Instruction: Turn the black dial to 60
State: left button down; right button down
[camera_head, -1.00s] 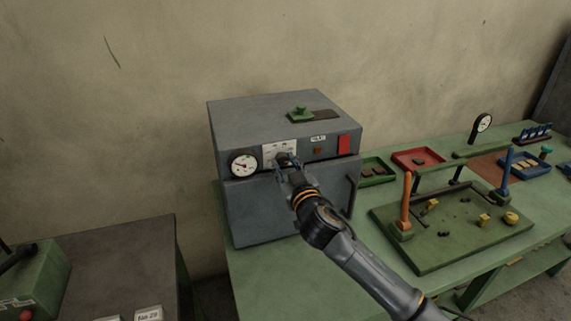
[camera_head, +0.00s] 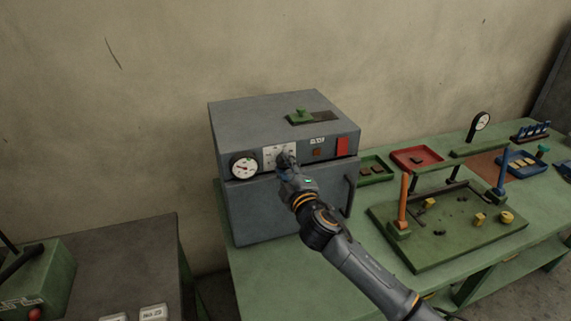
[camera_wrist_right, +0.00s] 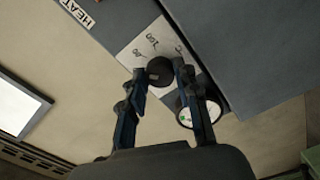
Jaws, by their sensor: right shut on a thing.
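The black dial (camera_wrist_right: 160,70) sits on a white scale plate (camera_wrist_right: 138,45) on the front of a grey oven-like box (camera_head: 270,205). In the wrist view my right gripper (camera_wrist_right: 160,78) has one blue-black finger on each side of the dial, shut on it. In the head view my right gripper (camera_head: 283,163) covers most of the dial. Some scale numbers show in the wrist view, tilted and partly readable; I cannot tell the dial's setting. My left gripper is not in view.
A round white gauge (camera_head: 243,167) is left of the scale plate and a red panel (camera_head: 343,147) is to the right. A door handle (camera_head: 350,195) sticks out below. Right of the box are a green tray with posts (camera_head: 432,262) and a red tray (camera_head: 417,167).

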jog(key=n+p, duration=0.1)
jog(key=n, duration=0.4)
dwell(0.5)
jog(key=c, duration=1)
grip_release()
jog(key=v, duration=1.2)
